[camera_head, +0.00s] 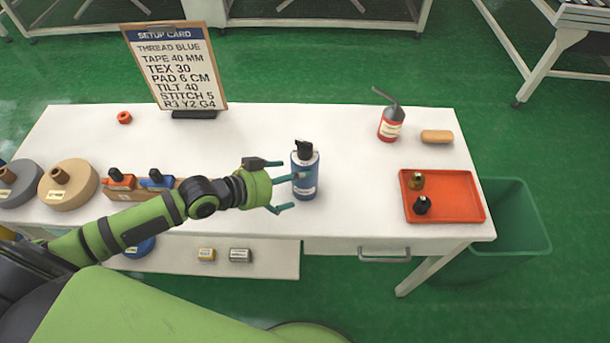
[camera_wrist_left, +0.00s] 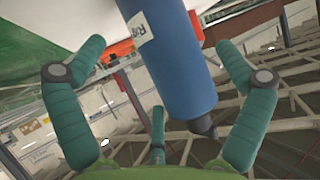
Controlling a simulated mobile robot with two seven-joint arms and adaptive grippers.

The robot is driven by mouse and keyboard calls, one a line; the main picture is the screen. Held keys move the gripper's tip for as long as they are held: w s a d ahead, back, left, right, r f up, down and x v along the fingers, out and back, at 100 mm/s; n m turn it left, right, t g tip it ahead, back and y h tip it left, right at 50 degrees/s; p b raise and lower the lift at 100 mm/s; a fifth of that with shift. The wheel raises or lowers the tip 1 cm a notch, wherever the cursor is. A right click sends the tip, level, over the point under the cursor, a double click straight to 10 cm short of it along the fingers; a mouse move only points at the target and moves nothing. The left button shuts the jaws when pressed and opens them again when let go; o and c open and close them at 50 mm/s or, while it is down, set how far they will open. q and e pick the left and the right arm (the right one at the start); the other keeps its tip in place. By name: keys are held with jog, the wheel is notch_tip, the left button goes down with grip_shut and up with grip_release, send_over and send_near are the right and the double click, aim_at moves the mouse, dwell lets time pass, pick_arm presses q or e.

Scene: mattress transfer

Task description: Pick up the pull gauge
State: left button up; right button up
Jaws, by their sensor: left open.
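I cannot pick out a pull gauge for certain. A blue bottle (camera_head: 305,178) with a black top and a pale label stands upright near the middle of the white table. My left gripper (camera_head: 284,186) is just left of it, with its teal fingers spread and one fingertip overlapping the bottle. In the left wrist view the blue bottle (camera_wrist_left: 175,65) lies between the spread fingers of the left gripper (camera_wrist_left: 162,48). I cannot tell whether any finger touches it. My right gripper is not in view.
A red tray (camera_head: 455,212) holds a brass item (camera_head: 416,181) and a black item (camera_head: 422,205). Spools (camera_head: 68,186), red (camera_head: 118,182) and blue (camera_head: 157,179) tools, and setup card (camera_head: 177,66) stand left.

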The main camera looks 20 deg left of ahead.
pick_arm(q)
jog(key=b+x, duration=0.2)
jog(key=x, duration=0.3)
jog(key=shift+d+r+b, duration=0.2)
jog(key=shift+b, duration=0.1)
jog(key=shift+r, duration=0.1)
jog(key=shift+s, duration=0.1)
jog(key=c, duration=1.6)
jog(key=shift+o, duration=0.2)
jog(key=shift+r, duration=0.1)
jog(key=shift+r, duration=0.1)
